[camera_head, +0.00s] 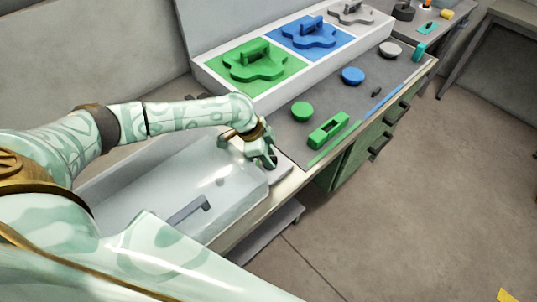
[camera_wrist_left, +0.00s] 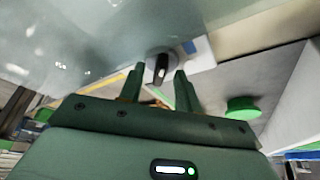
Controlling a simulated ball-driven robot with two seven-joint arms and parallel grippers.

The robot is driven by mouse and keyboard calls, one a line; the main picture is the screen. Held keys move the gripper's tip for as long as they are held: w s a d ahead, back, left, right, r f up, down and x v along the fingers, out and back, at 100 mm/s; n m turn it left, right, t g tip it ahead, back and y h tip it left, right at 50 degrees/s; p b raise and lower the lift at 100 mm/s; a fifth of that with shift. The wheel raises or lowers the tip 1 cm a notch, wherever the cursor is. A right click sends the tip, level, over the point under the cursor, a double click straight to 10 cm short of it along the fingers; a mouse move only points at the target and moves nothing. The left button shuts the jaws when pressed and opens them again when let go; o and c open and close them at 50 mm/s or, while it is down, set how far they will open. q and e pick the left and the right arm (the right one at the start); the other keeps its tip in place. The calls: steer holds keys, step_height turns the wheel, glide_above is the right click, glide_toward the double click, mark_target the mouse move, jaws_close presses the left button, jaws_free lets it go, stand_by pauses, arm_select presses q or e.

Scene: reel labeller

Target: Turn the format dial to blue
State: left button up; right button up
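The format dial (camera_wrist_left: 160,67) shows in the left wrist view as a dark round knob with a raised grip bar, on a pale plate (camera_wrist_left: 203,58). A small blue mark (camera_wrist_left: 189,47) lies beside the knob. My left gripper (camera_wrist_left: 156,78) is open, its two green fingers apart with the knob between and just beyond their tips. I cannot tell whether they touch it. In the head view my left gripper (camera_head: 266,160) is over the plate beside the clear cover, and it mostly hides the dial. My right gripper is not in view.
A clear cover (camera_head: 165,190) with a grey handle (camera_head: 188,209) stands left of the gripper. Behind are green (camera_head: 235,85), blue (camera_head: 335,45) and grey bays with shaped pieces. Green (camera_head: 302,111), blue (camera_head: 353,75) and grey (camera_head: 390,49) round buttons sit on the bench. Floor on the right is clear.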

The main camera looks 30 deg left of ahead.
arm_select(q)
jaws_close()
steer(key=shift+m, duration=0.3)
steer(key=m+g, duration=0.1)
steer(key=m, duration=0.2)
steer(key=shift+w+g+h, duration=0.1)
steer(key=shift+g+h, duration=0.2)
steer(key=m+g, duration=0.1)
steer(key=m, duration=0.1)
steer(key=m+b, duration=0.1)
steer(key=m, duration=0.2)
steer(key=shift+w+g, duration=0.15)
steer(key=shift+g, duration=0.25)
jaws_free()
